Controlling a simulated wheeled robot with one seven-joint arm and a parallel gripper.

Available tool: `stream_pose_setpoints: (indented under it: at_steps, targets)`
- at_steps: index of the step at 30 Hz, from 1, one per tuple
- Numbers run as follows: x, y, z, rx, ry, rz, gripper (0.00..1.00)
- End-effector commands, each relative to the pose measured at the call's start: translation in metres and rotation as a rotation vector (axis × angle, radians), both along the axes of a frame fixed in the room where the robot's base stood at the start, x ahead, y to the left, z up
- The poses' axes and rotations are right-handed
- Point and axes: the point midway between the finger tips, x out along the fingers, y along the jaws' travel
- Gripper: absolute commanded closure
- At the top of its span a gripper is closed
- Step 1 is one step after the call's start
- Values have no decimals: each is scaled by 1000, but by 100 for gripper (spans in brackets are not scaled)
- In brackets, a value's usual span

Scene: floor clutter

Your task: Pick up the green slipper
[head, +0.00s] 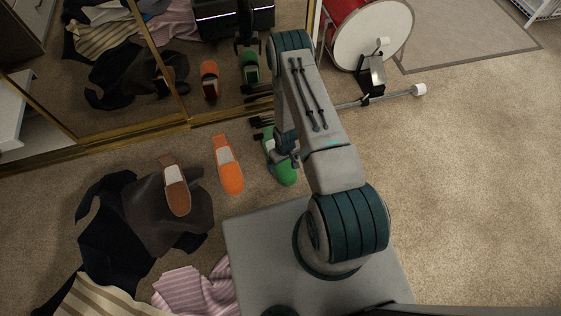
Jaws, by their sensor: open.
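The green slipper (284,173) lies on the carpet in the head view, just left of my arm. Its near end shows, while its far part is partly covered by my gripper. My gripper (291,160) is over the slipper, partly hidden by my own arm links. The jaws are open, and I cannot tell whether they touch the slipper or stand apart from it.
An orange slipper (229,172) lies left of the green one. A brown slipper (177,196) rests on dark clothing (140,222). A gold-framed mirror (120,70) stands behind. A drum (372,35) with a pedal (372,78) is at back right. Carpet at right is clear.

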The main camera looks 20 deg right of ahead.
Motion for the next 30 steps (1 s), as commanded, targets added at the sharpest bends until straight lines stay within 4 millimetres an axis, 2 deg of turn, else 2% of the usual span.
stream_pose_setpoints:
  at_steps: [5, 13, 20, 21, 25, 30]
  targets:
    - [-2, -1, -14, 0, 1, 0, 0]
    - [-5, -4, -51, 0, 2, -1, 0]
    - [-5, -3, -52, 0, 1, -1, 0]
    - [-5, -3, -52, 0, 1, -1, 3]
    - [-5, -3, -52, 0, 1, -1, 38]
    - [-5, -3, -52, 0, 0, -1, 38]
